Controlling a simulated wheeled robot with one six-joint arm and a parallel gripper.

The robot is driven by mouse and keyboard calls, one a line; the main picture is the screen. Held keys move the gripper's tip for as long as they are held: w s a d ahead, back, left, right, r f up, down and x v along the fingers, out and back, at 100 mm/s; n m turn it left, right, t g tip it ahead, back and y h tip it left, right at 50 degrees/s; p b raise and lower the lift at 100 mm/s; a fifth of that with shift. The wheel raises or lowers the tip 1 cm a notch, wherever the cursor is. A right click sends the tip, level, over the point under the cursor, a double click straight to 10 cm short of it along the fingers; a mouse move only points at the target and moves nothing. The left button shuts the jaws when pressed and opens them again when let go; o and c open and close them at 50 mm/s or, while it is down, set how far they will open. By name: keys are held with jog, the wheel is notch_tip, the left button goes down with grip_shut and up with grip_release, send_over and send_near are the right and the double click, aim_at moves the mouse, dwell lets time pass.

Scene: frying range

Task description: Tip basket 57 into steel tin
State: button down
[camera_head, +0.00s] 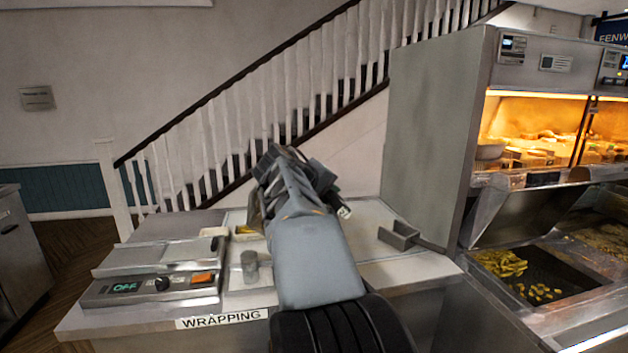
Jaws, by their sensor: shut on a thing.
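My gripper (298,172) is over the back of the wrapping counter, seen from behind with my forearm in front. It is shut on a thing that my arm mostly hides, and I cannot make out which. A small pale end (344,212) shows right of my wrist. No number 57 can be read, and I cannot pick out basket 57. A shallow tray (243,237) with something yellow lies left of my arm, partly hidden. A small grey metal cup (250,267) stands in front of it. I cannot tell whether either is the steel tin.
A wrapping machine (155,275) showing OFF fills the counter's left. A grey metal holder (405,236) sits right of my arm on clear counter (385,268). A tall steel cabinet (435,130) and a bay with chips (500,262) stand right. A stair railing (290,95) rises behind.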

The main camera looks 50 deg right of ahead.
jog(key=s+d+f+m+t+y+p, duration=0.1)
jog(key=s+d+f+t+y+p, duration=0.1)
jog(key=s+d+f+y, duration=0.2)
jog(key=s+d+f+m+t+y+p, duration=0.1)
jog(key=s+d+f+m+t+y, duration=0.1)
jog(key=d+f, duration=0.4)
jog(key=shift+s+d+f+t+y+p, duration=0.5)
jog(key=shift+s+f+y, duration=0.6)
jog(key=shift+f, duration=1.15)
jog(key=shift+w+a, duration=0.15)
